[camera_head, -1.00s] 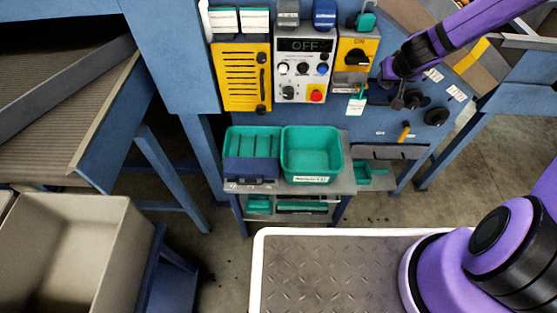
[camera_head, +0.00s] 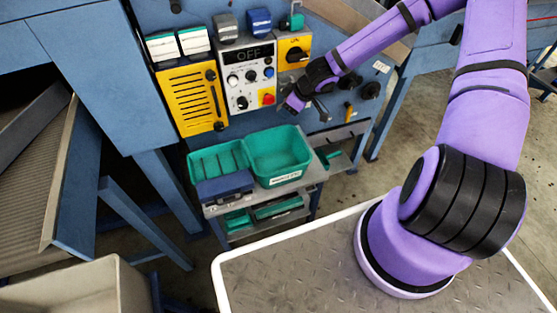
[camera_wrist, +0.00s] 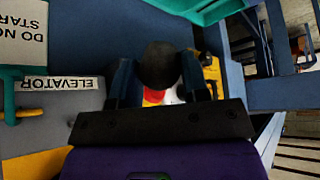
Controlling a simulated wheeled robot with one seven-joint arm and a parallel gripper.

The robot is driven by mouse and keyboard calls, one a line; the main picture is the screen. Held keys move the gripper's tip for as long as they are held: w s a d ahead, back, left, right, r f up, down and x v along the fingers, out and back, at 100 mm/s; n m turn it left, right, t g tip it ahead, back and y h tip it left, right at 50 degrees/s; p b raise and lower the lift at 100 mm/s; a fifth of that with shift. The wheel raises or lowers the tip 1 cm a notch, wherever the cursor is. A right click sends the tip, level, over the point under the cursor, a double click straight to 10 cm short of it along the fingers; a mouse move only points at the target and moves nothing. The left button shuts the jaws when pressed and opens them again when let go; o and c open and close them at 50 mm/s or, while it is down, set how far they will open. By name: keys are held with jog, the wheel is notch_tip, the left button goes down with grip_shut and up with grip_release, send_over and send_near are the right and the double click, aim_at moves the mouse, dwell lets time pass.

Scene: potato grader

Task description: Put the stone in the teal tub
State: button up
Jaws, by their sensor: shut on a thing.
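The teal tub (camera_head: 279,153) is the deep open one with a white label on its front, on a small grey stand below the control panel. Its inside looks empty. My gripper (camera_head: 305,105) is in front of the panel near the red button, above and slightly right of the tub. In the wrist view my gripper (camera_wrist: 160,85) is shut on a dark, rounded lump, which looks to be the stone (camera_wrist: 158,64). The stone cannot be made out clearly in the head view.
A divided teal tray (camera_head: 217,158) stands left of the tub, with a dark blue box (camera_head: 224,186) at its front. A yellow vented box (camera_head: 191,99) and the OFF control box (camera_head: 246,77) are behind. A beige bin (camera_head: 75,290) stands at lower left.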

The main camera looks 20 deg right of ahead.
jog(key=shift+s+a+f+n+g+y, duration=0.3)
jog(key=shift+f+n+g, duration=0.15)
jog(key=shift+n, duration=0.55)
jog(key=shift+s+a+f+n+g+y, duration=0.3)
jog(key=shift+n+g, duration=0.25)
jog(key=shift+n, duration=0.45)
jog(key=shift+s+a+f+n+g, duration=0.1)
jog(key=shift+a+f+n+g, duration=0.1)
jog(key=shift+n+g, duration=0.55)
jog(key=shift+a+f+n+g, duration=0.15)
jog(key=shift+n+g, duration=0.1)
jog(key=shift+n, duration=0.9)
jog(key=shift+f, duration=2.95)
jog(key=o, duration=1)
jog(key=shift+o, duration=0.2)
